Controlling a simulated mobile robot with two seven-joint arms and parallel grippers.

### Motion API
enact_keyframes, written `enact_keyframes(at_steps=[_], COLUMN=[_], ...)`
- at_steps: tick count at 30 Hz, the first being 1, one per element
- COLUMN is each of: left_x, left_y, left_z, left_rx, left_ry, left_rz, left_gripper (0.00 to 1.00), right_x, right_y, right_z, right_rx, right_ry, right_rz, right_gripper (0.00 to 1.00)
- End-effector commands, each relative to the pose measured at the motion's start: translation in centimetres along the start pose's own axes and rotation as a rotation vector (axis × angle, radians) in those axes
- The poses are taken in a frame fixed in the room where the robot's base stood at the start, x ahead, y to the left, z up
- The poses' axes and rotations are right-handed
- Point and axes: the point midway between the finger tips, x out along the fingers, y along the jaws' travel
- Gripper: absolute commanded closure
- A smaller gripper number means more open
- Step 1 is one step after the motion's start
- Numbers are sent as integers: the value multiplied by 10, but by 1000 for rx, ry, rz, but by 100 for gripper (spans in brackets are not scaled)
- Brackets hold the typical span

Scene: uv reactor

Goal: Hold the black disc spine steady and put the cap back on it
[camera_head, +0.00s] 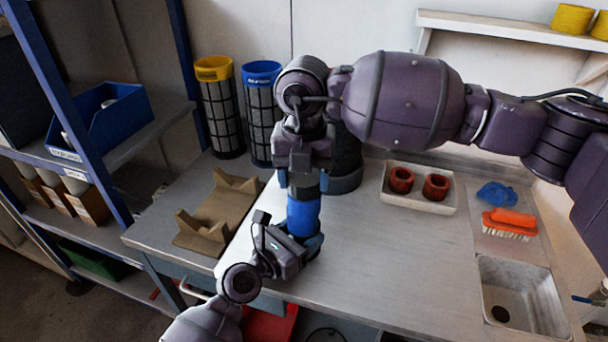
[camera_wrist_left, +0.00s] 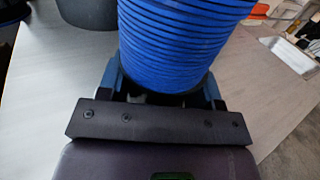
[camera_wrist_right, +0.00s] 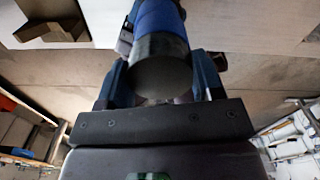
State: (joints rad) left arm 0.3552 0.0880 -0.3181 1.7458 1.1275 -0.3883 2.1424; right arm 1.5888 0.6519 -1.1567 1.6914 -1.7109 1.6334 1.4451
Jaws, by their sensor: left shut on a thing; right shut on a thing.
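A blue ribbed disc stack (camera_head: 304,214) stands upright over the bench's front part; its ribs show closely in the left wrist view (camera_wrist_left: 185,40). I see blue discs here, and no black spine is clearly visible. My left gripper (camera_head: 303,243) is shut around the stack's lower part. My right gripper (camera_head: 303,183) is above it, pointing down, shut on a dark round cap (camera_wrist_right: 160,68). The cap is in line with the blue stack (camera_wrist_right: 160,20). Whether it is fully seated on the stack I cannot tell.
A brown cradle (camera_head: 220,208) lies left on the bench. A yellow-topped filter (camera_head: 220,105) and blue-topped filter (camera_head: 261,110) stand behind. A dark pot (camera_head: 346,165) is partly hidden by my right arm. A white tray (camera_head: 420,207) holds red rings; a sink (camera_head: 520,295) is right.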

Motion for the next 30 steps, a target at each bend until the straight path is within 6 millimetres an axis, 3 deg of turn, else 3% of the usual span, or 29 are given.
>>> enact_keyframes(at_steps=[18,23,24,28,30], left_x=[0,0,0,0,0], left_y=[0,0,0,0,0], left_z=[-2,-2,-2,-2,-1], left_rx=[-1,0,-1,0,0], left_ry=[3,4,4,3,3], left_rz=[0,0,0,0,0], left_gripper=[100,100,100,100,100], right_x=[-1,-1,-1,-1,0], right_y=[1,0,0,0,0], right_z=[0,0,0,0,0], right_rx=[890,888,888,887,887], right_ry=[0,-1,-1,-1,0], right_rz=[3,3,3,2,2], right_gripper=[62,62,33,14,14])
